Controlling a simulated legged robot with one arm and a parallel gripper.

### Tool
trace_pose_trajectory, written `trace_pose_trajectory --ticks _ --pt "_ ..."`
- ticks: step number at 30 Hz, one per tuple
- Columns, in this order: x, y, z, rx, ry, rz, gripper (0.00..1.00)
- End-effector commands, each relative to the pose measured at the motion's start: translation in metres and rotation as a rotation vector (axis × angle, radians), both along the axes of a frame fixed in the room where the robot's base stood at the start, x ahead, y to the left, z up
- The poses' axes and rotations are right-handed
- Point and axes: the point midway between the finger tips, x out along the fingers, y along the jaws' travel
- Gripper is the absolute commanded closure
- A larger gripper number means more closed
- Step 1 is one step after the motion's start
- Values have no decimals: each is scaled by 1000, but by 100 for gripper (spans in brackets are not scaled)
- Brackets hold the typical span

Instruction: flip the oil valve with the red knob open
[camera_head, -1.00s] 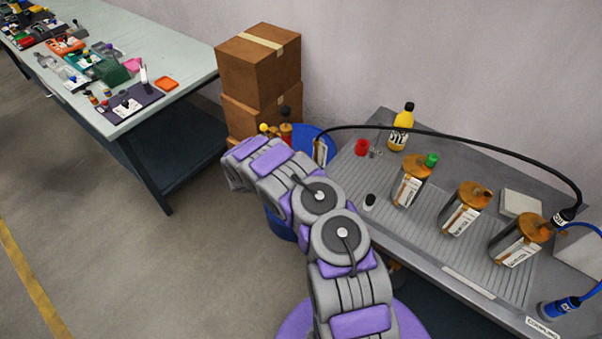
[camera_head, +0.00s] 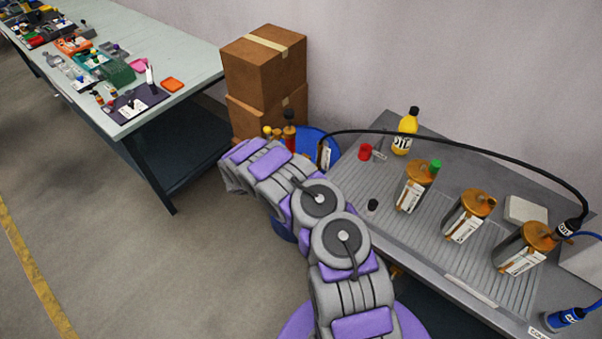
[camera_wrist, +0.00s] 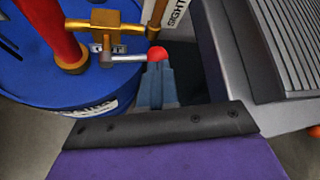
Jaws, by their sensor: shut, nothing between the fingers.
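In the wrist view, the valve's silver lever (camera_wrist: 122,58) lies roughly level across the picture beside the blue drum (camera_wrist: 60,75). Its red knob (camera_wrist: 157,54) is at the right end. The lever joins a brass valve body (camera_wrist: 104,30) next to a red pipe (camera_wrist: 48,28). My gripper (camera_wrist: 157,72) is shut and empty, its tips right at the near side of the red knob. I cannot tell whether they touch. In the head view the drum (camera_head: 318,140) is mostly behind my arm, and the lever and gripper are hidden.
A brass tube (camera_wrist: 157,20) with a "SIGHT" label stands just beyond the knob. The grey bench (camera_head: 360,185) with several amber jars is close on the right. Cardboard boxes (camera_head: 262,62) stand behind, and a black hose (camera_head: 450,142) arches over the bench.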

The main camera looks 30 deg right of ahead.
Motion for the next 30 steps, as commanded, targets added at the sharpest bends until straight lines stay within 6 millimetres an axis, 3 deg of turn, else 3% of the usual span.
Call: trace_pose_trajectory --ticks 6,15,30 --pt "-21 34 33 -4 -2 2 100" --pt "-43 72 61 -1 -2 1 100" --pt "-50 82 66 1 1 -2 100"
